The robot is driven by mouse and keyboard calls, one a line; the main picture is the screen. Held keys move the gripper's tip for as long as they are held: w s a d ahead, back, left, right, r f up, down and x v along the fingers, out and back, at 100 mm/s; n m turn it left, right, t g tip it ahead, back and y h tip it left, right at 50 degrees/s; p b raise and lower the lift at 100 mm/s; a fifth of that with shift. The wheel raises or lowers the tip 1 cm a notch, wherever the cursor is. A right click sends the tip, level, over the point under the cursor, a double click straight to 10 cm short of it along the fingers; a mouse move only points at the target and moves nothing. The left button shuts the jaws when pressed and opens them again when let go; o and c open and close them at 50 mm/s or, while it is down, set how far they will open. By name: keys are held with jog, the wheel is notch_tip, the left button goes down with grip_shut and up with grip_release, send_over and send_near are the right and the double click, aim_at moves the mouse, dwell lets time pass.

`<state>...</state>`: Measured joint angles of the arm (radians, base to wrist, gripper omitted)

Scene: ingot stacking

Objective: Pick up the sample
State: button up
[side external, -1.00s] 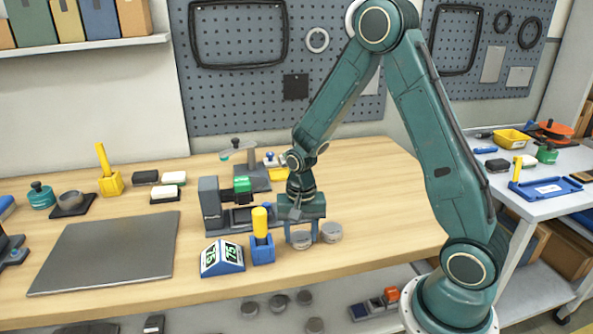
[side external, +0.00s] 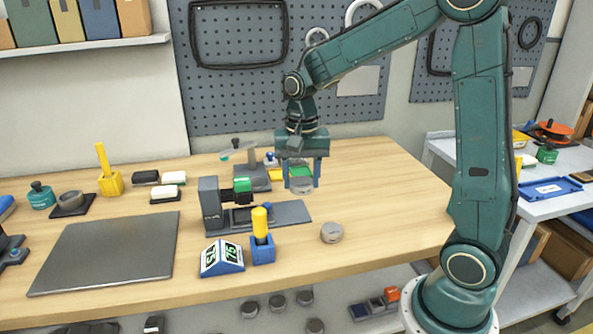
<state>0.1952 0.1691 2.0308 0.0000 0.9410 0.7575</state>
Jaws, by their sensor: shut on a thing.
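My gripper (side external: 301,176) is above the table, pointing down, right of the small dark grey machine. It is shut on a round grey sample (side external: 301,187), which hangs between the two blue-grey fingers, clear of the table. A green patch shows between the fingers just above the sample; I cannot tell what it belongs to. A second round grey sample (side external: 331,232) lies flat on the wooden table, below and right of my gripper.
The dark grey machine (side external: 211,205) with a green part stands left of my gripper. In front are a yellow-handled tool in a blue holder (side external: 262,251) and a blue display (side external: 222,258). A dark flat mat (side external: 105,254) lies left. The wooden table's right side (side external: 390,205) is clear.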

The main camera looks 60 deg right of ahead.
jog(key=shift+r, duration=2)
jog(key=shift+w, duration=0.1)
jog(key=w+d, duration=0.6)
jog(key=w, duration=0.1)
send_near(301, 172)
jog(key=shift+f, duration=3.1)
jog(key=shift+f, duration=0.35)
